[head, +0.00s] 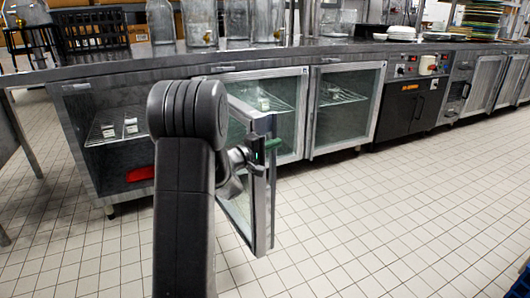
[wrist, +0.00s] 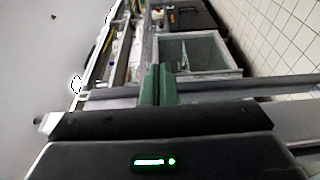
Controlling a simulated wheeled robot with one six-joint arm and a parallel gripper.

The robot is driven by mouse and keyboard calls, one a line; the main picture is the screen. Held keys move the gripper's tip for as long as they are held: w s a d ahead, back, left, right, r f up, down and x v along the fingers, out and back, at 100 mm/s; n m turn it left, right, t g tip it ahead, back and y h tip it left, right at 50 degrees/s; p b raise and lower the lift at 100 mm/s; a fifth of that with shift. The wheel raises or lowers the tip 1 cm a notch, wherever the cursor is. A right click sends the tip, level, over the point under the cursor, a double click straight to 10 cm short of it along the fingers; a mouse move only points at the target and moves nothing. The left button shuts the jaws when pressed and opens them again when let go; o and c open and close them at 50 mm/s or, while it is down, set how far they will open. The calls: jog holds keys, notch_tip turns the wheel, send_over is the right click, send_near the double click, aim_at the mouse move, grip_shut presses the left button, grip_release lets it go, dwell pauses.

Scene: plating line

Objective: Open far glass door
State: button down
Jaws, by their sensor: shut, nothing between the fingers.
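A steel-framed glass door (head: 262,195) stands swung out from the counter front into the aisle. My arm hides its hinge side, so I cannot tell for certain which compartment it belongs to. My gripper (head: 274,143) is at the upper part of the door's free edge, its green fingers pointing right. In the wrist view my gripper (wrist: 158,84) has its fingers together with nothing between them. The door's metal frame (wrist: 225,90) runs across that view right beside the fingers; contact is not clear. Another glass door (head: 345,105), to the right, is closed.
The steel counter (head: 290,50) carries glass dispensers (head: 201,22) and plate stacks (head: 482,18). A left compartment (head: 110,150) shows a shelf and a red item (head: 140,174). A black oven unit (head: 405,105) stands further right.

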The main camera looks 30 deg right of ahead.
jog(key=shift+w+d+r+t, duration=0.15)
jog(key=shift+w+d+t, duration=0.15)
